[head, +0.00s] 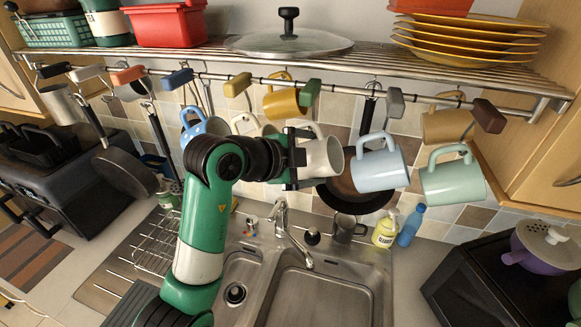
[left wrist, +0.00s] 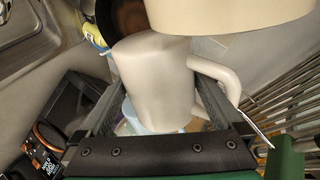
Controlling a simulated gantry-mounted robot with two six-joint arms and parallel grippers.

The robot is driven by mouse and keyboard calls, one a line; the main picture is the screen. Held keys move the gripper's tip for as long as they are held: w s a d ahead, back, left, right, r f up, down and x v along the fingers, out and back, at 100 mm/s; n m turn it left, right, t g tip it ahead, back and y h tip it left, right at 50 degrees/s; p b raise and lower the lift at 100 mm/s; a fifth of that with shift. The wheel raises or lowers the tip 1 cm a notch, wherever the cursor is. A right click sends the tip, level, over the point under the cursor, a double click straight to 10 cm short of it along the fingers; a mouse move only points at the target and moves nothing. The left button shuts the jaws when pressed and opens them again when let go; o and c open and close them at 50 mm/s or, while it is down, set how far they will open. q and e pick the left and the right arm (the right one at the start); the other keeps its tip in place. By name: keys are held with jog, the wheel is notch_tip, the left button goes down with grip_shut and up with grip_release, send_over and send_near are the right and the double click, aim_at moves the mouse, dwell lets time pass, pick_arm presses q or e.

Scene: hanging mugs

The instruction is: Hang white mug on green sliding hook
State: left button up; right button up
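The white mug (head: 322,158) is in the head view below the rail, with its handle up and its body tilted. My left gripper (head: 297,160) is at the mug's left side. In the left wrist view the white mug (left wrist: 155,75) lies between the fingers of my left gripper (left wrist: 155,105), which is shut on it; its handle (left wrist: 228,75) sticks out to the right. The green sliding hook (head: 309,93) is on the rail above the mug, apart from it. My right gripper is not in view.
A light blue mug (head: 381,165) hangs just right of the white mug. A mint mug (head: 453,182) hangs farther right, and a yellow mug (head: 283,104) is behind the green hook. A dark pan (head: 350,200) hangs behind. The sink (head: 325,295) is below.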

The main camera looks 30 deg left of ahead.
pick_arm(q)
jog(key=b+v, duration=0.3)
jog(key=v, duration=0.8)
jog(key=shift+s+a, duration=0.15)
jog(key=shift+s, duration=0.1)
jog(key=shift+r, duration=0.15)
